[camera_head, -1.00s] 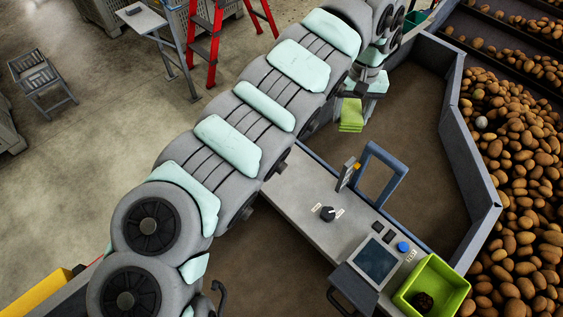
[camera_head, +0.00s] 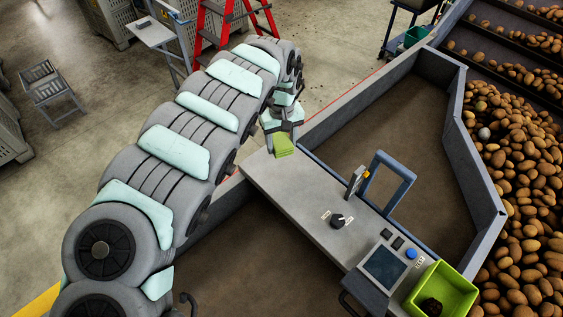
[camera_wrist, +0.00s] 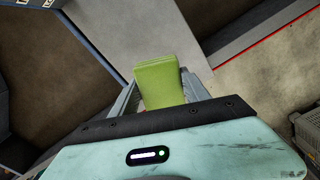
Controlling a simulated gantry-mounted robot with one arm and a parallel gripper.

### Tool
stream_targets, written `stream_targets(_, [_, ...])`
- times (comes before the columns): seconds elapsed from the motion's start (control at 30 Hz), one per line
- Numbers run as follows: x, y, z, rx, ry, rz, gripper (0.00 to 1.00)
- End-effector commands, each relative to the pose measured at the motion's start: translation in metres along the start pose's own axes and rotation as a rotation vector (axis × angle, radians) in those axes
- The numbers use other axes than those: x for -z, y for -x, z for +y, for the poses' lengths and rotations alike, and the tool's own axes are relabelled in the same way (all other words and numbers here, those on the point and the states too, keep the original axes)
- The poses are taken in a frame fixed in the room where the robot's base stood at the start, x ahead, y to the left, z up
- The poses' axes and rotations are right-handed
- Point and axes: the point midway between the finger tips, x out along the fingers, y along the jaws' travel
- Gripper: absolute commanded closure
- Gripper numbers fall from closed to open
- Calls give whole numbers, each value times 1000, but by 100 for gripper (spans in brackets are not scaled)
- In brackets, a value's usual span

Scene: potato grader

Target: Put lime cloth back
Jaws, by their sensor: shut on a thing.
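The lime cloth (camera_head: 284,145) is a folded green block held in my gripper (camera_head: 283,131), over the far left end of the grey console shelf (camera_head: 270,178). In the wrist view the lime cloth (camera_wrist: 160,82) sits between my two fingers, with the grey shelf behind it and the floor to the right. My gripper (camera_wrist: 162,90) is shut on it. I cannot tell how high the cloth is above the shelf, or whether it touches it.
A lime bin (camera_head: 440,290) with a dark lump stands at the near right end. Potatoes (camera_head: 520,170) fill the right side. The far end of the shelf is bare.

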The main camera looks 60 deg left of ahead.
Motion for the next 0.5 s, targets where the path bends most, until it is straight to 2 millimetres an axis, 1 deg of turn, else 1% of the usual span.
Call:
stream_targets(0.03, [-1, -12, 2, 0, 0, -2, 84])
stream_targets(0.2, [-1, -44, 2, -1, -1, -1, 84])
stream_targets(0.27, [-1, -52, 2, -3, -1, 0, 84])
stream_targets(0.5, [0, -65, 2, -4, -1, 1, 84])
